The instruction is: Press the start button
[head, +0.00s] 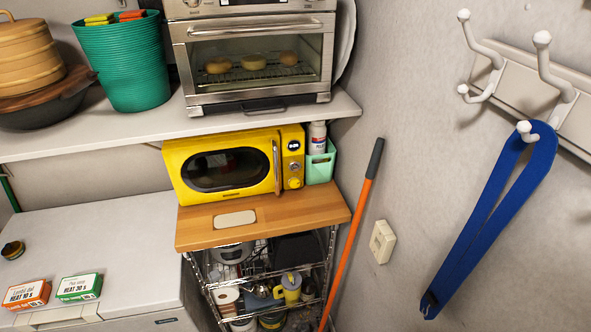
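A yellow microwave (185,184) stands on a wooden-topped cart in the middle of the head view, its door shut. The door has a dark oval window (224,169) and a vertical handle (277,166) on its right side. Right of the handle, the control panel has a small dark display (294,146) and a round yellow knob (294,183) low down. A few small marks lie between them; I cannot tell which part is the start button. Neither of my grippers shows in the head view.
A toaster oven (252,107) with food inside stands on the shelf (150,122) above. A mint container (321,165) touches or nearly touches the microwave's right side. An orange-handled pole (352,245) leans at right. The wooden top (290,212) has free room in front.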

